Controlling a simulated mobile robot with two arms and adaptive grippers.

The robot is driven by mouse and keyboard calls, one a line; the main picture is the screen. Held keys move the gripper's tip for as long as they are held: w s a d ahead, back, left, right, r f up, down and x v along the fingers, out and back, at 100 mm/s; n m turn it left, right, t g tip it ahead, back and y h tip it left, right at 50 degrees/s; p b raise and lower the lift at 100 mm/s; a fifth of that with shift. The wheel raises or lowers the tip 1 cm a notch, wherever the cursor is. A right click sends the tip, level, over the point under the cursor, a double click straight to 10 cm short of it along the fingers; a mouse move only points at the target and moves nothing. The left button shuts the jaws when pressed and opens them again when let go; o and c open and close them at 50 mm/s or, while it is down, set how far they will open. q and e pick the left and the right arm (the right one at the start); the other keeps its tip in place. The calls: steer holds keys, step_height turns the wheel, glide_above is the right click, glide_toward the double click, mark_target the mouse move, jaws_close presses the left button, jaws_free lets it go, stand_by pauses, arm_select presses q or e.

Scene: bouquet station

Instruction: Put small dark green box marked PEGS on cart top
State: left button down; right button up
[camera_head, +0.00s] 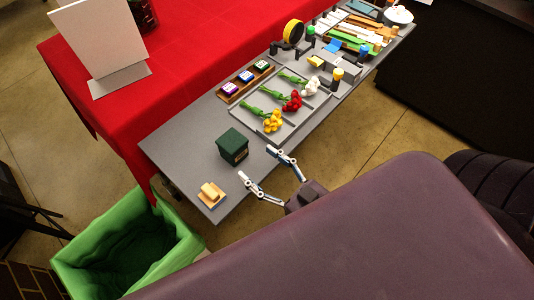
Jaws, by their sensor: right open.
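The small dark green box (232,146) stands upright on the grey cart top (187,139), near its front left end. Its marking is too small to read. My right gripper (257,163) is open and empty. Its two fingers are spread wide at the cart's near edge, just in front and to the right of the box, apart from it. My left gripper is not in view.
A pale block on a small wooden board (211,194) lies at the cart's left corner. A tray (270,105) holds yellow, red and white flowers. A wooden rack (243,82) holds small boxes. A green-lined bin (128,245) stands below left. A red-covered table (190,45) adjoins behind.

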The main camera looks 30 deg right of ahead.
mark_target(232, 141)
steer(key=shift+o, duration=0.3)
steer(key=shift+v, duration=0.85)
steer(key=shift+o, duration=0.2)
steer(key=shift+r, duration=0.1)
steer(key=w+a+r+g, duration=0.1)
steer(key=w+a+r+g+p, duration=0.1)
steer(key=w, duration=0.1)
steer(key=shift+w+r+h, duration=0.25)
steer(key=shift+h, duration=0.05)
steer(key=shift+w+r+g+h+p, duration=0.3)
steer(key=shift+w+r+g, duration=0.1)
steer(key=shift+g, duration=0.2)
steer(key=shift+p+x, duration=0.3)
steer(key=shift+x, duration=1.05)
steer(key=x, duration=0.2)
steer(key=p+x, duration=0.1)
steer(key=x, duration=0.1)
steer(key=shift+w+d+f, duration=0.1)
steer(key=shift+d, duration=0.1)
steer(key=shift+w+a+f, duration=0.2)
steer(key=shift+w+f, duration=0.1)
steer(key=shift+w, duration=0.1)
steer(key=shift+c, duration=0.6)
